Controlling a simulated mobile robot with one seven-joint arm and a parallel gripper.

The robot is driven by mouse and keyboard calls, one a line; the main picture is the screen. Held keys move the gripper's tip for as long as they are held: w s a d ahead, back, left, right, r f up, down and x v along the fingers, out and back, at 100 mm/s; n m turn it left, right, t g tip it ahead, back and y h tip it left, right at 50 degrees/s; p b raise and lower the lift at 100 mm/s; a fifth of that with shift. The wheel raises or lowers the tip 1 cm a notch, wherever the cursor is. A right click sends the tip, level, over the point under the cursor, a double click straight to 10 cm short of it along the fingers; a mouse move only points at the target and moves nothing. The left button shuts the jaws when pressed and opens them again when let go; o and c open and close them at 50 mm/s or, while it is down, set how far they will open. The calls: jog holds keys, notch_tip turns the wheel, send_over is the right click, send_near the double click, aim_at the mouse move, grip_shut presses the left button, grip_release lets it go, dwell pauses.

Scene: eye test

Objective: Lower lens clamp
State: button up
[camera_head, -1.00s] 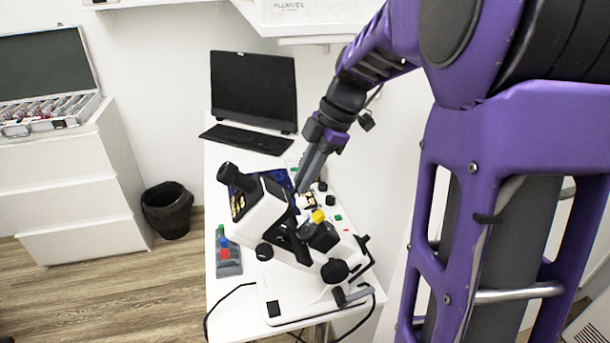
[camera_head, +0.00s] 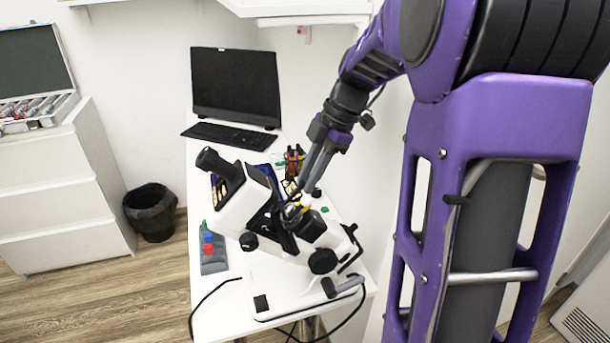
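A white and black lens-measuring instrument (camera_head: 243,208) with a tilted body and black eyepiece stands on the white table. Its lens clamp cannot be made out clearly; a small yellow part (camera_head: 306,208) shows at the middle of the instrument, above a black cylinder (camera_head: 311,226). My gripper (camera_head: 301,199) points down from the upper right, with its tip over the instrument's middle, right at or just above the yellow part. Contact cannot be told. The fingers are small and partly merge with the dark parts behind them, so their opening is unclear.
A monitor (camera_head: 236,86) and keyboard (camera_head: 231,136) stand at the back of the table (camera_head: 215,296). A grey holder with coloured pieces (camera_head: 213,263) lies left of the instrument. A small red and green object (camera_head: 293,158) is behind it. A black cable (camera_head: 205,299) crosses the front. A bin (camera_head: 150,211) stands on the floor.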

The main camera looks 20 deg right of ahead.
jog(key=o, duration=0.4)
jog(key=shift+d+f, duration=0.2)
jog(key=shift+r, duration=0.1)
jog(key=shift+a, duration=0.1)
notch_tip(320, 180, up, 10)
jog(key=p, duration=0.1)
dwell(0.3)
